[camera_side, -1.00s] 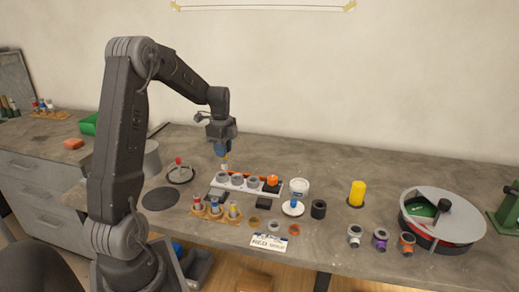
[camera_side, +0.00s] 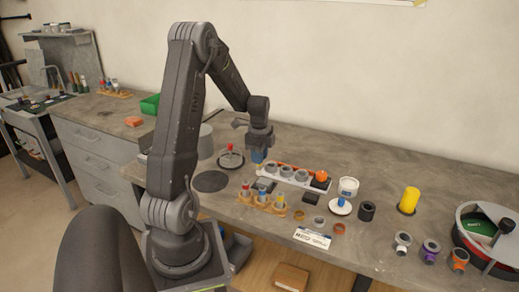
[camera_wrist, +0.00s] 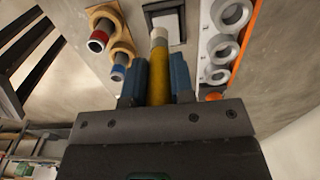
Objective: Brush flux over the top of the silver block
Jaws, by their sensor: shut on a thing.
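My gripper (camera_side: 259,155) is shut on a yellow-handled brush (camera_wrist: 159,75) with a pale tip. In the wrist view the brush stands between the blue fingers (camera_wrist: 159,82), its tip pointing away from my gripper. The silver block (camera_wrist: 166,24) lies beyond the tip as a grey rectangle with a dark edge. In the side view the block (camera_side: 265,184) is low on the bench, just in front of the white rack, and my gripper is above it. I cannot tell whether the tip touches the block.
The white rack (camera_side: 293,176) with grey rings and an orange item stands close behind the block. A wooden holder (camera_side: 262,203) with several colour-banded items stands in front. A white jar (camera_side: 348,187) and a black cylinder (camera_side: 366,211) are to the right.

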